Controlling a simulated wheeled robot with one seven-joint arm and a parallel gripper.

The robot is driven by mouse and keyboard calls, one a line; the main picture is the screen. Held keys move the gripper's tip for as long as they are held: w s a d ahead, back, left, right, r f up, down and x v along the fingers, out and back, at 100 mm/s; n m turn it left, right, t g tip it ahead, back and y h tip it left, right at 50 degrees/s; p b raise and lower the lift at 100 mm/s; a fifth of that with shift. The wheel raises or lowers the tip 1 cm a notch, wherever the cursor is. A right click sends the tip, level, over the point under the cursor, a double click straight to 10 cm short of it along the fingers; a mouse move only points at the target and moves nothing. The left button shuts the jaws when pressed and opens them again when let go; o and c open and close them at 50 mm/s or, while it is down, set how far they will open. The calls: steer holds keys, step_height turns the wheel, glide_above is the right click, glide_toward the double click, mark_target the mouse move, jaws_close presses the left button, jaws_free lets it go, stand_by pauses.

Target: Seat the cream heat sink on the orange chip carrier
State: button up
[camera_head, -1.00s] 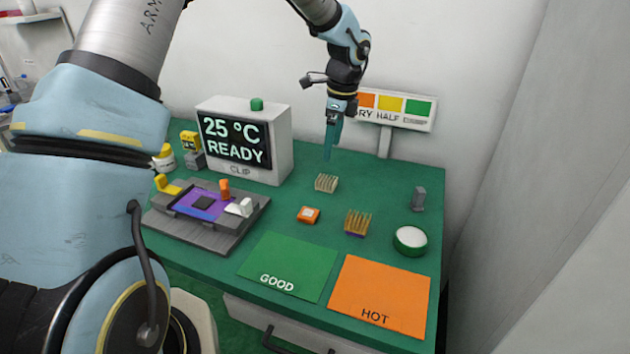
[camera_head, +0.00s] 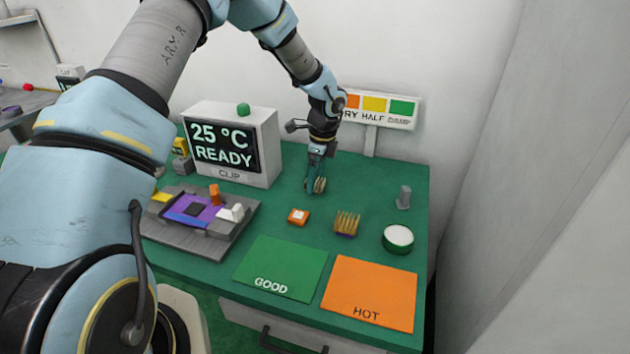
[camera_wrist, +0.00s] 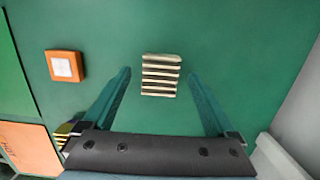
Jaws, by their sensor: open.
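The cream heat sink (camera_head: 320,185), a small finned block, stands on the green table. In the wrist view the heat sink (camera_wrist: 161,75) sits between the two finger lines, with a gap on each side. My gripper (camera_head: 314,183) is open and empty, pointing down over it; its teal fingers (camera_wrist: 160,82) also show in the wrist view. I cannot tell how far the fingertips reach down beside it. The orange chip carrier (camera_head: 298,216), a small square with a pale centre, lies nearer the front; it shows at the upper left of the wrist view (camera_wrist: 65,66).
A gold-finned heat sink (camera_head: 347,223) stands right of the carrier. A round white-topped tin (camera_head: 397,238) and a grey block (camera_head: 404,197) are further right. A clip fixture (camera_head: 190,212) and a display box (camera_head: 228,145) are left. Green (camera_head: 265,263) and orange (camera_head: 352,288) mats lie in front.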

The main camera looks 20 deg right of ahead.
steer(key=shift+f, duration=0.2)
jaws_close()
stand_by(0.6)
